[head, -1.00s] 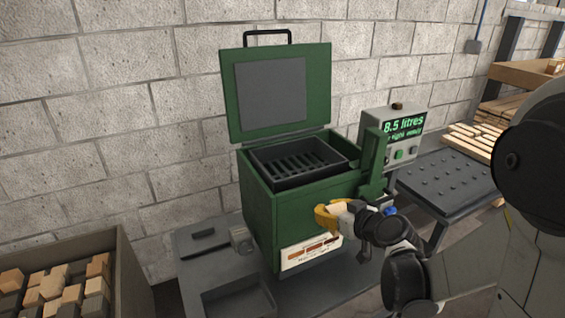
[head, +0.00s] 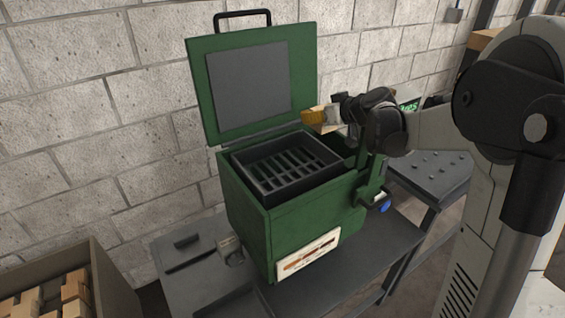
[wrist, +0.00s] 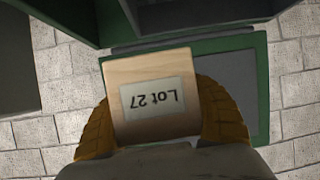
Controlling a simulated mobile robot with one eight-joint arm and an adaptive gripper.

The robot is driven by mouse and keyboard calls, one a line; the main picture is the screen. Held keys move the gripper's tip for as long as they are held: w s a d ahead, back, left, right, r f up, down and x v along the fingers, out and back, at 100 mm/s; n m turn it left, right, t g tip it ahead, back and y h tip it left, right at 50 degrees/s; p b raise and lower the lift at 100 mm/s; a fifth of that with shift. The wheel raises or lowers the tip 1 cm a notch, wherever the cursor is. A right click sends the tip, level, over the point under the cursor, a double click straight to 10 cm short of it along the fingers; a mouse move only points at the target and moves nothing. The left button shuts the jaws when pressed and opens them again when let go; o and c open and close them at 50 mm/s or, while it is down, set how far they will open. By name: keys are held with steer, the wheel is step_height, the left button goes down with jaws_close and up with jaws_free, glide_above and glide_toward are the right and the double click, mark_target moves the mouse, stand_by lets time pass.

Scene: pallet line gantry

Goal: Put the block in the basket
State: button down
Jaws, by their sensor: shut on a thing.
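The block (wrist: 151,97) is pale wood with a "Lot 27" label, which reads upside down in the wrist view. My gripper (head: 314,117) has yellow fingers, which press on both sides of the block in the wrist view (wrist: 155,118). In the head view it is raised beside the right edge of the open lid, above the back right of the green box. The basket (head: 303,187) is a dark, slotted tray in the top of the green box (head: 245,213). The block is outside the basket.
The green lid (head: 198,92) stands open behind the basket, with a handle on top. A display panel (head: 408,107) is partly hidden by my arm. A bin of wooden blocks (head: 120,285) stands at the lower left. A dark studded table (head: 432,172) is at the right.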

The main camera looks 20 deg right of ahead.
steer(key=b, duration=0.3)
glide_above(286, 173)
step_height(286, 173, down, 7)
steer(key=shift+s+r, duration=0.1)
steer(key=shift+s, duration=0.05)
steer(key=shift+f+b, duration=1.05)
steer(key=shift+f, duration=0.9)
steer(key=shift+f+b, duration=0.55)
steer(key=shift+f, duration=0.1)
steer(key=c, duration=1.1)
jaws_free()
steer(key=shift+o, duration=0.2)
steer(key=shift+r, duration=0.1)
